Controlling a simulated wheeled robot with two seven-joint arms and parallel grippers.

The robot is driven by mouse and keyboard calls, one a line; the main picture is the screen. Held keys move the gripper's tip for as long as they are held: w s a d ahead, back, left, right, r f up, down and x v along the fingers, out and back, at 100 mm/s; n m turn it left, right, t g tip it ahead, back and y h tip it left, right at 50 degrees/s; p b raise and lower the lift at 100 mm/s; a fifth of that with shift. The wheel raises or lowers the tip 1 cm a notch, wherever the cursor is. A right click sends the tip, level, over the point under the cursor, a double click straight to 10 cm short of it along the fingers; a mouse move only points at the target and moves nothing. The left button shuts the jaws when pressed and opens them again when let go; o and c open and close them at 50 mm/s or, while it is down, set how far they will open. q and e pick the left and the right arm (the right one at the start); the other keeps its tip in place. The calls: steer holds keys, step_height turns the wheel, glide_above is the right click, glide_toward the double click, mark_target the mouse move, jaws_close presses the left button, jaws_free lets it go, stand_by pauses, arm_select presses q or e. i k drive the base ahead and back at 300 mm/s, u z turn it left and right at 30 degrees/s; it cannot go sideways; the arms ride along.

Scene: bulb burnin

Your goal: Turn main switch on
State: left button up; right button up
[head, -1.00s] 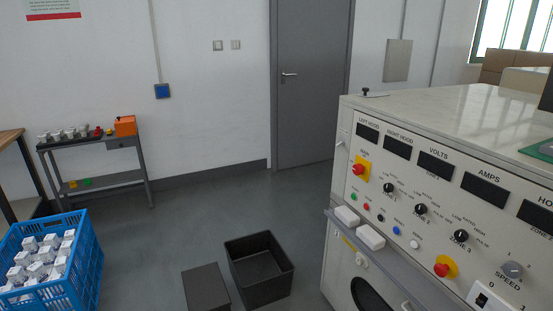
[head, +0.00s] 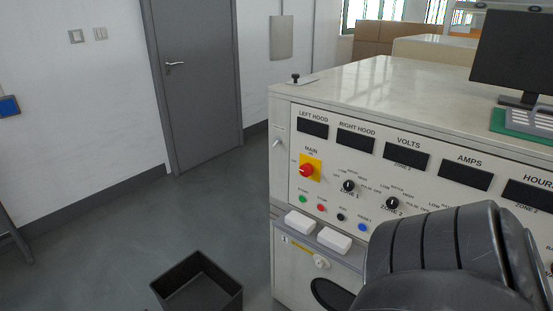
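The main switch (head: 307,170) is a red rotary knob on a yellow plate, under the label MAIN at the left end of the cabinet's front panel (head: 330,190). A dark, ribbed part of my own arm fills the lower right of the head view and hides part of the panel. Neither gripper shows in the view, and nothing touches the switch.
Zone knobs (head: 348,186) and small coloured buttons (head: 320,208) sit beside and below the switch. Two white boxes (head: 334,239) rest on a ledge under the panel. A black bin (head: 232,297) stands on the floor left of the cabinet. The floor between the door (head: 195,80) and cabinet is clear.

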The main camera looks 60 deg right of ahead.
mark_target(306, 171)
steer(key=z, duration=0.65)
steer(key=i, duration=1.05)
steer(key=z, duration=0.95)
